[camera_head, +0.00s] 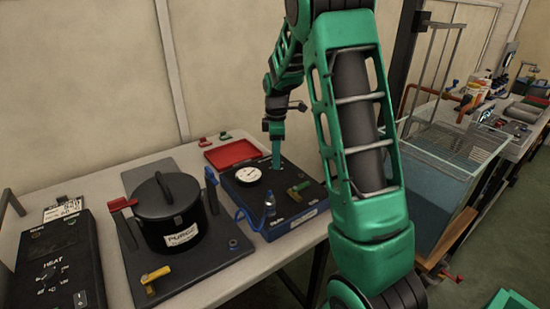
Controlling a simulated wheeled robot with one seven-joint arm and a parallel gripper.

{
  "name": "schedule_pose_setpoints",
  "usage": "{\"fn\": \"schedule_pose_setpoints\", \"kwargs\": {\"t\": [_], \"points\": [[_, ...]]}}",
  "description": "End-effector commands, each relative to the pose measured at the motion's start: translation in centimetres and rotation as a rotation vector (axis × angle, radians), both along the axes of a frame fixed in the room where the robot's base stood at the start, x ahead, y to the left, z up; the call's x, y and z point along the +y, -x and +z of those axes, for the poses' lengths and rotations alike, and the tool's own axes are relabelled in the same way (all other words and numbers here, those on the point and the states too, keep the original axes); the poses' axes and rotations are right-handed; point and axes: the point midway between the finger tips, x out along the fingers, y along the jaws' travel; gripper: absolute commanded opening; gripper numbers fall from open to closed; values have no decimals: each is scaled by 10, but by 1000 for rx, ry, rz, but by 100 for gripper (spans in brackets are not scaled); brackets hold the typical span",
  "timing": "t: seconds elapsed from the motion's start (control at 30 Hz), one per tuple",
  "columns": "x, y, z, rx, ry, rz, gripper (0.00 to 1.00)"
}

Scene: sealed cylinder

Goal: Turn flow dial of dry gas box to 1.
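The dry gas box appears to be the black box with a blue front edge (306,214) on the table, right of the black pot. A round white gauge (248,174) sits on its top left. A small brass-coloured handle (297,193) is on its top right. My gripper (277,165) points down at the back part of the box top, right of the gauge. Its fingers are small and seen edge-on, so I cannot tell whether they are open or touch anything. I cannot make out the flow dial or its numbers; the gripper may cover it.
A black lidded pot (168,207) stands on a dark plate with red and yellow handles. A black HEAT box (62,263) is at far left. A red tray (232,153) lies behind the gas box. A clear water tank (445,180) stands right of my arm.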

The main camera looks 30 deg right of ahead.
Motion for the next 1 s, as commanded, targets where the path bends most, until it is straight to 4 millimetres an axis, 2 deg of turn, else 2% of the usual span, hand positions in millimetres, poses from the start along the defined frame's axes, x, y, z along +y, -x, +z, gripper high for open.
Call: {"fn": "schedule_pose_setpoints", "kwargs": {"t": [0.2, 0.33, 0.8, 1.0], "points": [[1, 1, 0, 3, -2, 1, 40], [1, 1, 10, 3, -2, 1, 40], [1, -1, 90, 0, -1, 2, 40], [1, -1, 105, 3, -2, 0, 40]]}}
